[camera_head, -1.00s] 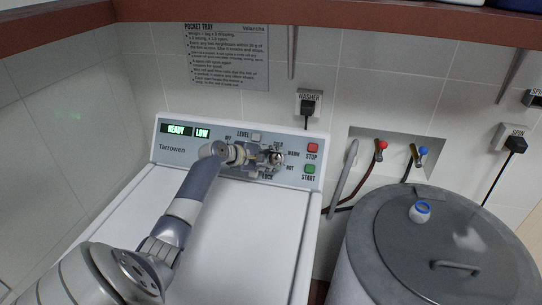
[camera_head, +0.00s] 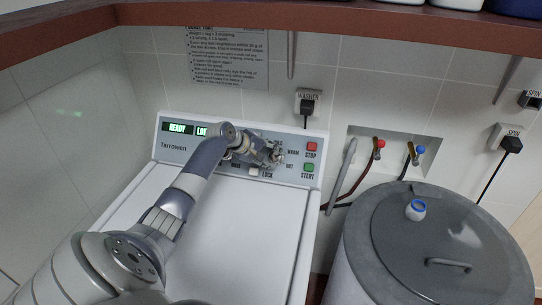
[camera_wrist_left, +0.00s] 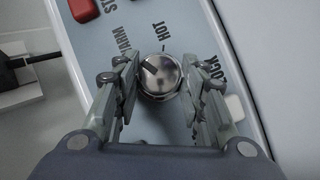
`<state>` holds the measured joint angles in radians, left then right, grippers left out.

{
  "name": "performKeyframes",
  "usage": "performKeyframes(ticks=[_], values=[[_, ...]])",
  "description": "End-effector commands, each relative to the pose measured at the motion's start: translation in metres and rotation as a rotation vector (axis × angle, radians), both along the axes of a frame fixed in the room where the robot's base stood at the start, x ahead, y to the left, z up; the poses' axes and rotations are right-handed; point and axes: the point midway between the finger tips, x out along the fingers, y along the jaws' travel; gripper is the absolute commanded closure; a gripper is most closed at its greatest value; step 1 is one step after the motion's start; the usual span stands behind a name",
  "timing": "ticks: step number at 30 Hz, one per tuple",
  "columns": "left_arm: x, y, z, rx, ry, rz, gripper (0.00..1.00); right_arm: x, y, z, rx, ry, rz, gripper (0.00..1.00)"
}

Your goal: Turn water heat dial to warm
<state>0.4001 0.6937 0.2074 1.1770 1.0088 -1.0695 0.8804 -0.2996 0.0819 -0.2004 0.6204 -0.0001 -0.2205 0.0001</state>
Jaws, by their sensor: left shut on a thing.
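The silver heat dial (camera_wrist_left: 160,77) sits on the washer's control panel, between the WARM and HOT labels at its top and LOCK at its right in the left wrist view. A dark mark on its face points up and left, roughly toward WARM. My left gripper (camera_wrist_left: 160,88) is shut on the dial, one finger on each side of it. In the head view the left gripper (camera_head: 270,155) reaches across the panel (camera_head: 210,170) from the left, and it covers part of the dial and its labels. My right gripper is not in view.
The red STOP button (camera_head: 311,148) and green START button (camera_head: 308,168) are right of the dial. A white button (camera_head: 254,172) is below the gripper. Red (camera_head: 380,143) and blue (camera_head: 420,150) taps and a grey lidded tub (camera_head: 430,250) stand further right.

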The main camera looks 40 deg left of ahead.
Motion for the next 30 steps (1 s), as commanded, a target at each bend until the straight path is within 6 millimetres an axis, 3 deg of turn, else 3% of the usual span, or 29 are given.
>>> performKeyframes(ticks=[7,8,10,23,30], values=[[0.0,0.0,0.0,0.001,0.0,0.001,0.86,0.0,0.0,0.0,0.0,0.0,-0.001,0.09],[0.0,0.0,0.0,0.0,0.0,0.0,0.58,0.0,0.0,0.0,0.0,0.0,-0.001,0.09],[0.0,0.0,0.0,0.0,0.0,0.0,0.42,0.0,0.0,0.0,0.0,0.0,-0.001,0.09],[-0.003,0.001,0.003,0.0,-0.002,0.001,0.42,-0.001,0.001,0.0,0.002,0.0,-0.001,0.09],[-0.027,0.005,0.024,0.004,-0.001,-0.001,0.42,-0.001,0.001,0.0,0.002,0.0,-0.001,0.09]])
